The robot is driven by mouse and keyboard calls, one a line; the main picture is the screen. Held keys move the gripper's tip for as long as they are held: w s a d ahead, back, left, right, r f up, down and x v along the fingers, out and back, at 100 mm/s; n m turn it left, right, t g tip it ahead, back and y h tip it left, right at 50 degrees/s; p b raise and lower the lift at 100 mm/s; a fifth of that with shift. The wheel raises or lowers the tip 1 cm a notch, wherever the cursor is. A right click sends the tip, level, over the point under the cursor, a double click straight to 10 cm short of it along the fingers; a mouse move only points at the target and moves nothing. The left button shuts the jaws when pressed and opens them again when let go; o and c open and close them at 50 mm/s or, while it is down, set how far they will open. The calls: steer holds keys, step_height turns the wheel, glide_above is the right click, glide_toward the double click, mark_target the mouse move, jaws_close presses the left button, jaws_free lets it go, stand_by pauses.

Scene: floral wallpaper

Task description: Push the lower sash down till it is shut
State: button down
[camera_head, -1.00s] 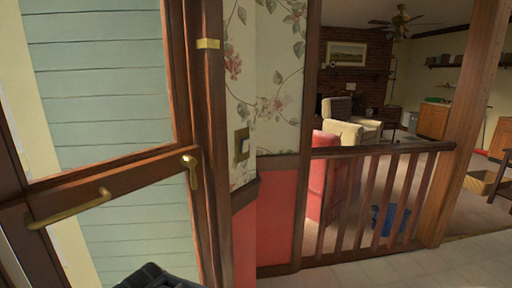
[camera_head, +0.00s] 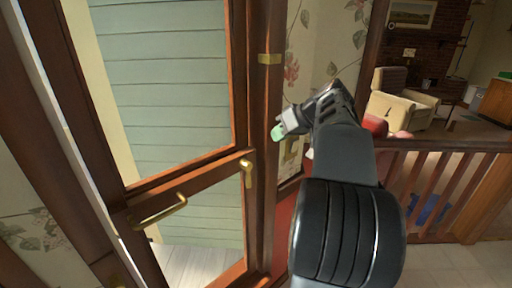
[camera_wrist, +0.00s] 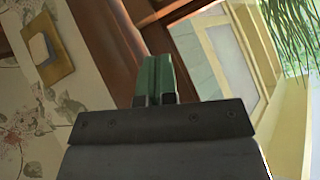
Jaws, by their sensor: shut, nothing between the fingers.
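The wood-framed sash (camera_head: 195,180) stands at the left and middle of the head view. Its bottom rail carries a brass handle (camera_head: 160,210) at left and a brass catch (camera_head: 247,170) at right. Green siding shows through the pane above the rail, and siding with pale boards shows below it. My gripper (camera_head: 278,132) has green fingertips and is right of the sash, beside the window's right jamb, apart from the handle. The wrist view shows the green fingers (camera_wrist: 155,80) shut together and empty, with the brown frame behind them. The sash's top edge is out of view.
A brass piece (camera_head: 269,59) sits on the right jamb. A brass-coloured wall plate (camera_wrist: 48,45) is on the floral wallpaper near my gripper. A wooden railing (camera_head: 425,185) and a cream armchair (camera_head: 405,105) are to the right. My arm covers part of the wall.

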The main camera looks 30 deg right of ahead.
steer(key=p, duration=0.1)
glide_above(248, 162)
steer(key=s+d, duration=0.2)
steer(key=d, duration=0.1)
step_height(248, 162, down, 6)
steer(key=shift+a+f, duration=0.3)
steer(key=shift+f, duration=0.3)
steer(key=shift+a+f, duration=0.25)
steer(key=shift+f, duration=0.3)
steer(key=shift+a+f, duration=0.25)
steer(key=shift+f, duration=0.5)
